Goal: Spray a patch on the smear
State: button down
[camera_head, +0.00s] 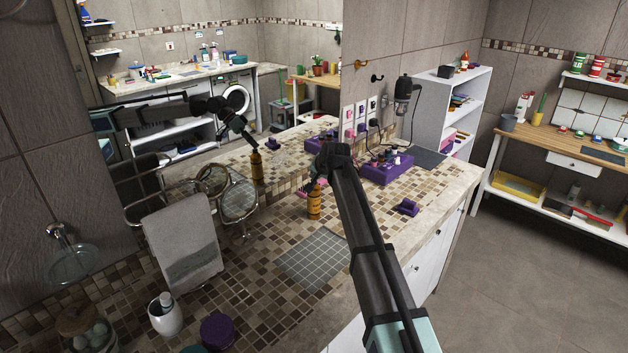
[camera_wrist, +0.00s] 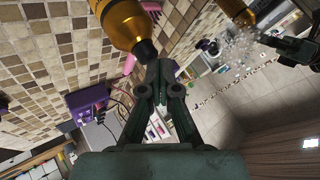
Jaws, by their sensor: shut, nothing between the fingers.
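An amber spray bottle (camera_head: 314,206) with a black top stands upright on the tiled counter, beside the mirror (camera_head: 283,85). It also shows large at the top of the wrist view (camera_wrist: 122,22). My gripper (camera_head: 317,184) is just above the bottle. In the wrist view its fingers (camera_wrist: 159,68) are closed together at the bottle's black top; I cannot tell whether they touch it. A whitish speckled patch (camera_wrist: 243,47), perhaps the smear, shows in the wrist view over the mirror's reflection of bottle and gripper. I cannot make out the smear in the head view.
A round mirror on a stand (camera_head: 238,200) and a hanging grey towel (camera_head: 184,243) are left of the bottle. A purple box (camera_head: 385,168) and a small purple holder (camera_head: 406,207) are to its right. A grey mat (camera_head: 312,258) lies in front, with bare tiles around it.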

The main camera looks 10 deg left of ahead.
jog(key=shift+r, duration=0.5)
jog(key=shift+r+p, duration=1.2)
jog(key=shift+r, duration=1.8)
